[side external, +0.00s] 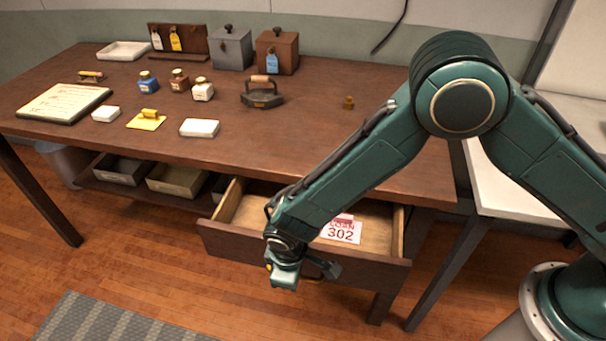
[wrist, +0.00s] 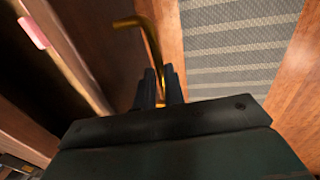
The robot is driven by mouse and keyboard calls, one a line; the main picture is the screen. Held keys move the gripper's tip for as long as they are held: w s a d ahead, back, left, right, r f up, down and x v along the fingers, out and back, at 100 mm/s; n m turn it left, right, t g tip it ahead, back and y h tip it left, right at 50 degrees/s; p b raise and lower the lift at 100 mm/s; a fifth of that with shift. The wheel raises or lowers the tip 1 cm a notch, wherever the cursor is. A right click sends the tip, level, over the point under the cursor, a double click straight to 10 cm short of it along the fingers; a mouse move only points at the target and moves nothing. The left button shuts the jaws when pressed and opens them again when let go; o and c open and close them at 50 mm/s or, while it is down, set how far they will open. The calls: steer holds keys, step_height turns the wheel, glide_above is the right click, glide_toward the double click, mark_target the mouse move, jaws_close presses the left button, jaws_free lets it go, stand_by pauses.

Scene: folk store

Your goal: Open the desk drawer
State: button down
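The desk drawer (side external: 300,252) stands pulled out from under the brown desk, its inside open to view. A white and red card (side external: 341,232) marked 302 lies in it, partly hidden by my arm. My gripper (side external: 300,274) is low at the outside of the drawer front, which hides part of that front. In the wrist view the brass drawer handle (wrist: 152,40) runs down between the two dark fingers of my gripper (wrist: 160,86). The fingers are close together around the bar. The drawer front (wrist: 100,35) is left of them.
The desk top (side external: 225,150) holds ink bottles, an iron (side external: 262,96), boxes and papers. Open trays (side external: 175,180) sit on the shelf left of the drawer. The wooden floor in front is clear, with a grey striped mat (side external: 110,318). A white table (side external: 515,185) stands at right.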

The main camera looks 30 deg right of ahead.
steer(key=s+a, duration=0.6)
steer(key=shift+s+a, duration=0.2)
steer(key=c, duration=1.5)
jaws_free()
steer(key=shift+r, duration=0.15)
step_height(320, 180, up, 13)
steer(key=s+a, duration=0.1)
steer(key=shift+s+a+r, duration=0.2)
steer(key=shift+s+a, duration=0.15)
steer(key=shift+s, duration=0.05)
